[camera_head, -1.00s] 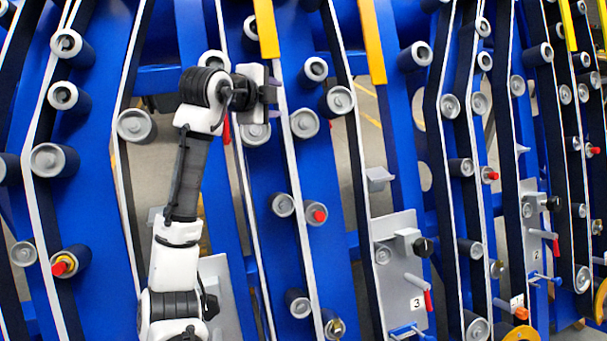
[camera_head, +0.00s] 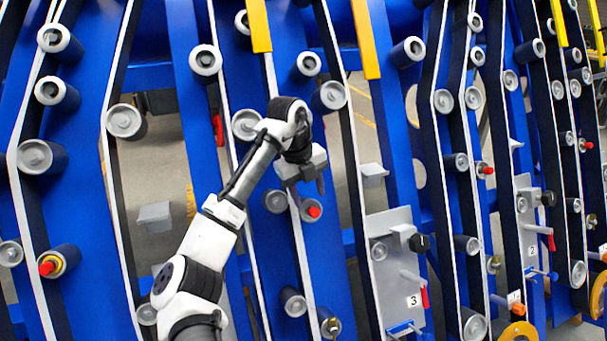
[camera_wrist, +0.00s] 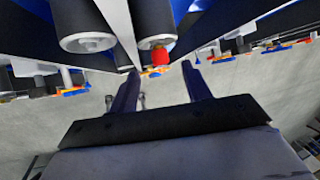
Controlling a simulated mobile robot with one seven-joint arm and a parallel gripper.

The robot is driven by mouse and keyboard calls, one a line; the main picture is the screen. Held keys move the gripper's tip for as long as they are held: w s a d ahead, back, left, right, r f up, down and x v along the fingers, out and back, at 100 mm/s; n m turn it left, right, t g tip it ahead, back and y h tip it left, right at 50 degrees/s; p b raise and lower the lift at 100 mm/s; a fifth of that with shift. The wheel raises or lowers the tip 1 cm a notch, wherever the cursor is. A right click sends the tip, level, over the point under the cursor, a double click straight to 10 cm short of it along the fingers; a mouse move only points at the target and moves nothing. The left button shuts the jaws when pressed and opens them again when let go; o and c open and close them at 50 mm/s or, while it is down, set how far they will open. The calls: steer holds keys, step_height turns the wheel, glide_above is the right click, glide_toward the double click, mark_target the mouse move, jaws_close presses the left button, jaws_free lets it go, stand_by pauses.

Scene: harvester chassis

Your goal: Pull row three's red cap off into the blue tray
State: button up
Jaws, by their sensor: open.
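A red cap (camera_head: 314,211) sits on the end of a dark roller on the blue frame, left of a grey plate marked 3 (camera_head: 413,300). In the wrist view the red cap (camera_wrist: 159,56) shows just beyond the fingertips. My gripper (camera_head: 310,186) is just above the cap in the head view. In the wrist view my gripper (camera_wrist: 160,75) is open, with nothing between its fingers and no visible contact with the cap. A small blue ledge (camera_head: 405,328) is at the plate's foot; I cannot tell whether it is the blue tray.
A grey-ended roller (camera_head: 275,201) is close beside the cap's roller. Belts and several rollers crowd the frame. Other red caps show at far left (camera_head: 47,268) and right (camera_head: 488,170). A black knob (camera_head: 419,242) and a grey peg (camera_head: 412,277) stick out of the plate.

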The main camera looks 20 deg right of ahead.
mark_target(313, 209)
steer(key=shift+x, duration=2.65)
steer(key=shift+c, duration=0.5)
steer(key=c, duration=0.9)
